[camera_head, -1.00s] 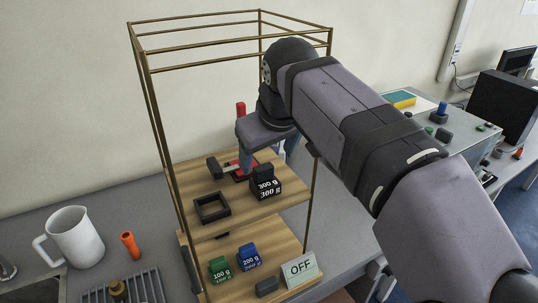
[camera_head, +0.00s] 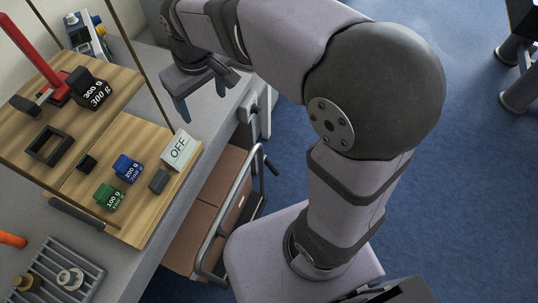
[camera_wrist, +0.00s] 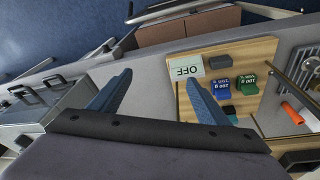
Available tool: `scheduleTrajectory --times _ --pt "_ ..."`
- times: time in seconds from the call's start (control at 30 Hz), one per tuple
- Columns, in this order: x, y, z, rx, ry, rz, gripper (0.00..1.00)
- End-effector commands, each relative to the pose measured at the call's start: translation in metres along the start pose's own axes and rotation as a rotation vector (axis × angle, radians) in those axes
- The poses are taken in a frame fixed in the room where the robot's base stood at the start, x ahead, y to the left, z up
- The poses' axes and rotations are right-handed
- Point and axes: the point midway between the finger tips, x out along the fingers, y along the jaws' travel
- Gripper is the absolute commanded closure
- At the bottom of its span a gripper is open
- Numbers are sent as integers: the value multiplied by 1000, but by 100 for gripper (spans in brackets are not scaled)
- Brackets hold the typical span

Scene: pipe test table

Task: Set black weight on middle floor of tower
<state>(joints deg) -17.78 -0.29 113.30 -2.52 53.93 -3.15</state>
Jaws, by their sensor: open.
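The black weight (camera_head: 92,90), marked 300 g, stands upright on the upper of the two wooden boards (camera_head: 118,88) of the brass-framed tower. It is beside a red-based part with a dark handle, and behind an empty black square frame (camera_head: 49,147). My gripper (camera_head: 202,106) is open and empty, to the right of the tower and apart from the weight. In the wrist view, my gripper (camera_wrist: 159,76) has its blue fingers spread, with nothing between them. The weight cannot be made out in that view.
The lower board (camera_head: 142,213) bears a green 100 g weight (camera_head: 109,197), a blue 200 g weight (camera_head: 127,168), a white OFF sign (camera_head: 179,149) and a dark block (camera_head: 158,181). A brass post (camera_head: 135,55) stands between my gripper and the weight. A rack (camera_head: 60,276) is at lower left.

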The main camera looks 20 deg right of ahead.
Motion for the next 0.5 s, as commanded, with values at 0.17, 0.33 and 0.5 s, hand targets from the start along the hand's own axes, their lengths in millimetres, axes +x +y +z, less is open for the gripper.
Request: scheduleTrajectory --times 0.17,0.33,0.5 --pt "48 35 96 188 -119 1 30" --pt "72 42 163 312 -192 -4 30" --pt "82 40 195 370 -226 -8 30"
